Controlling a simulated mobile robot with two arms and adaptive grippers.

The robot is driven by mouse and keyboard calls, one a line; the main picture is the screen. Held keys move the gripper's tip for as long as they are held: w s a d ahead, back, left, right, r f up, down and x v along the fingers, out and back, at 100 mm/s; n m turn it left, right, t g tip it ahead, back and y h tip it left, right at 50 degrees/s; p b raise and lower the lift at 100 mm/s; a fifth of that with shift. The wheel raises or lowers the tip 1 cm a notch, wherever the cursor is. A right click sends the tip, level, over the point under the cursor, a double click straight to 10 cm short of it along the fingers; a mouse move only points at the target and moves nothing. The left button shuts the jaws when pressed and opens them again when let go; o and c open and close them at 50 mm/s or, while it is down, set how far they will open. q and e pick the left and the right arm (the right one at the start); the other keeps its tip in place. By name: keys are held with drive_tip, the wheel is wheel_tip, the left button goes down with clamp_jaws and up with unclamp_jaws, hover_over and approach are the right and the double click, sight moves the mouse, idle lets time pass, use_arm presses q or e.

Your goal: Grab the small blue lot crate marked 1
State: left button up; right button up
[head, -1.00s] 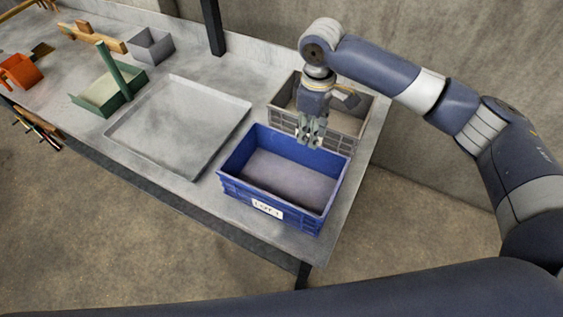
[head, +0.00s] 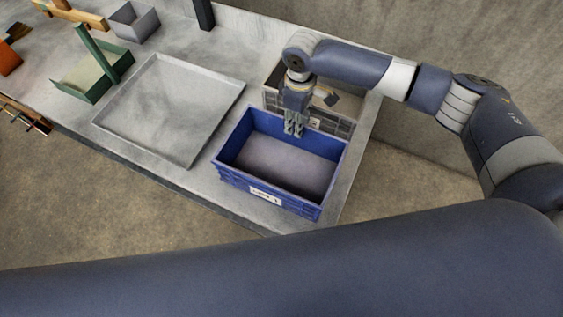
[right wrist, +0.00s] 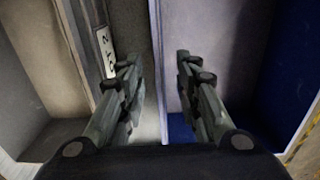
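The blue lot crate (head: 268,193) stands on the metal table near its front right corner, its white label reading LOT 1. It is open and looks empty. My right gripper (head: 292,130) points down at its back rim, on the side of the grey crate. In the right wrist view my right gripper (right wrist: 160,72) is open, its fingers apart with the rim of the blue crate (right wrist: 157,45) between them in the picture. I cannot tell whether the fingers touch the wall. My left gripper is not in view.
A grey crate (head: 345,127), labelled LOT 2 in the wrist view, stands close behind the blue one. A flat metal tray (head: 170,112) lies to the left. A green box (head: 90,80) and a small grey bin (head: 135,22) stand farther left. The wall is behind.

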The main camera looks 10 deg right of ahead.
drive_tip(key=shift+f, duration=0.9)
drive_tip(key=shift+c, duration=0.6)
drive_tip(key=c, duration=0.5)
clamp_jaws()
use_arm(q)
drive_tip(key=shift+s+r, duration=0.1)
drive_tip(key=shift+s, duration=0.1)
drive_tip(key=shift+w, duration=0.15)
